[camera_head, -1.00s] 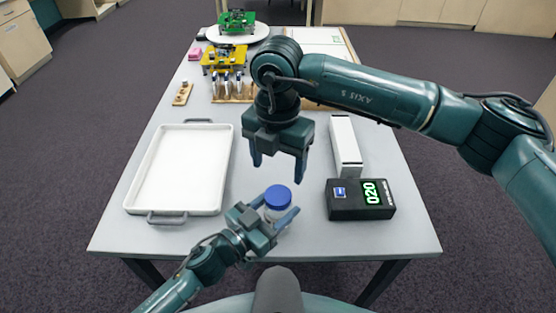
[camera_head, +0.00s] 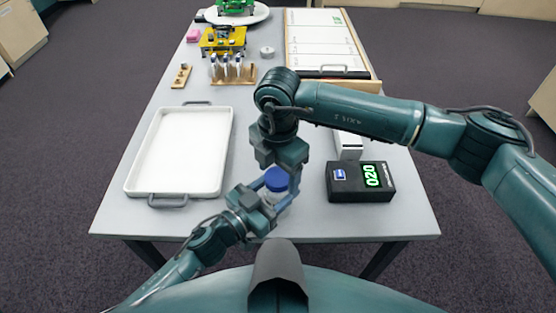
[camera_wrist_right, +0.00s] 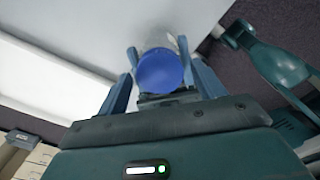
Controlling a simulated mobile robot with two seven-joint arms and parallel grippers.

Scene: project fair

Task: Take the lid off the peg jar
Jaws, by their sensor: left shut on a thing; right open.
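The peg jar (camera_head: 271,198) stands upright near the table's front edge, with its blue lid (camera_head: 277,179) on top. My left gripper (camera_head: 272,194) comes in low from the left and is shut on the jar's clear body, below the lid. My right gripper (camera_head: 282,178) points down from above, open, with its fingers around the lid. In the right wrist view the blue lid (camera_wrist_right: 160,71) sits between the two spread fingers of my right gripper (camera_wrist_right: 158,48). Whether either finger touches the lid I cannot tell. The arms partly hide the jar body.
A white tray (camera_head: 134,184) lies to the left. A black box with a green 020 display (camera_head: 348,188) and a white box (camera_head: 347,146) stand close on the right. Farther back are a rack of tubes (camera_head: 236,80), a yellow stand (camera_head: 222,37) and a whiteboard (camera_head: 318,45).

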